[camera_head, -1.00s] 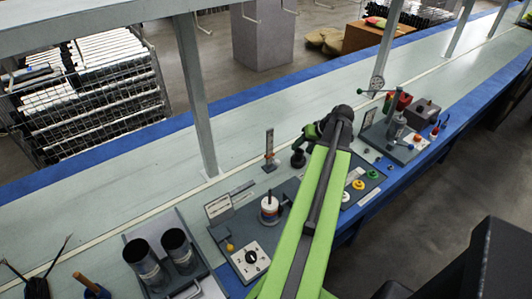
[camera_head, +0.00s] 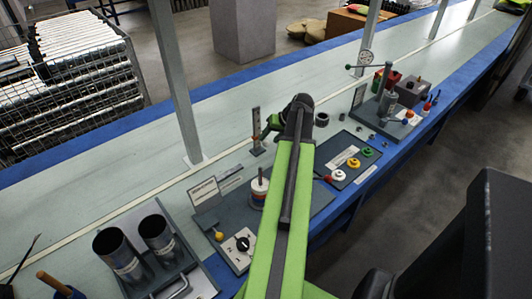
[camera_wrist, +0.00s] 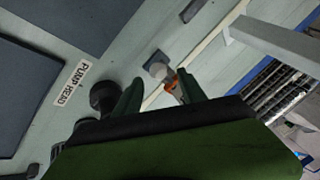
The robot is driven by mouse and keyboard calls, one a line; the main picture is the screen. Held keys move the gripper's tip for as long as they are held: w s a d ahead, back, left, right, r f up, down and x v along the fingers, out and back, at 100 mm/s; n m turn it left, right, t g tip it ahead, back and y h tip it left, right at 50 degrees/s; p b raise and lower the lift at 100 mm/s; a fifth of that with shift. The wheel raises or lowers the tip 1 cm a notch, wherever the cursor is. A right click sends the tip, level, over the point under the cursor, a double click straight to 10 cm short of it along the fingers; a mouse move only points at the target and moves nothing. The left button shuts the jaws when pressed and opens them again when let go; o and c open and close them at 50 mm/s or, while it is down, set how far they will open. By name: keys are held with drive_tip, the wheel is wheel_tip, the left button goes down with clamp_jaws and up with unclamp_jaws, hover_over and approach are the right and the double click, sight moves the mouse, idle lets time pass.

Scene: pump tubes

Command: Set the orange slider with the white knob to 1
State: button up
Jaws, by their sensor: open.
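The orange slider (camera_head: 257,137) sits on an upright grey scale post (camera_head: 255,120) on a small dark base, left of my gripper in the head view. In the wrist view the orange slider (camera_wrist: 172,86) shows beyond the fingertips, near the right finger, with a pale round part beside it that looks like the white knob. My gripper (camera_head: 270,126) is open and empty, close to the post; its two dark green fingers (camera_wrist: 160,90) are apart in the wrist view. I cannot read the scale marks or the slider's value. Contact with the slider cannot be made out.
A black round part (camera_wrist: 103,95) lies beside the left finger, near a PUMP HEAD label (camera_wrist: 72,83). A stacked ring peg (camera_head: 259,190), a dial box (camera_head: 240,249) and a coloured-knob panel (camera_head: 350,160) stand nearby. A grey frame upright (camera_head: 175,85) rises behind.

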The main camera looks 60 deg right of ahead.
sight(266, 141)
drive_tip(key=b+x, duration=0.1)
drive_tip(key=x, duration=0.2)
drive_tip(key=shift+w+f+b, duration=0.15)
drive_tip(key=shift+b, duration=0.2)
clamp_jaws()
drive_tip(key=shift+a, duration=0.15)
idle(1.0)
